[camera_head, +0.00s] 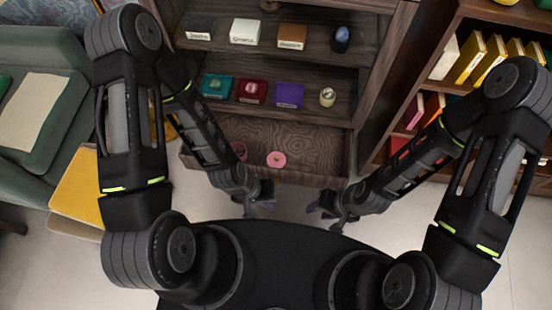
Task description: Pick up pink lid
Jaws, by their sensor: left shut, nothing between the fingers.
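A round pink lid (276,159) lies flat in the open wooden drawer (320,150) at the bottom of the shelf unit. My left gripper (256,208) is shut and empty, in front of the drawer's front edge and apart from both pink things. My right gripper (326,212) is to the right, also in front of the drawer and apart from the lid. Its fingertips are small and dark, so its opening is unclear.
The shelves above hold several small boxes, such as a purple one (288,95) and a red one (251,91), and a small jar (327,97). A bookcase (425,60) stands at the right. A green armchair (45,110) stands at the left.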

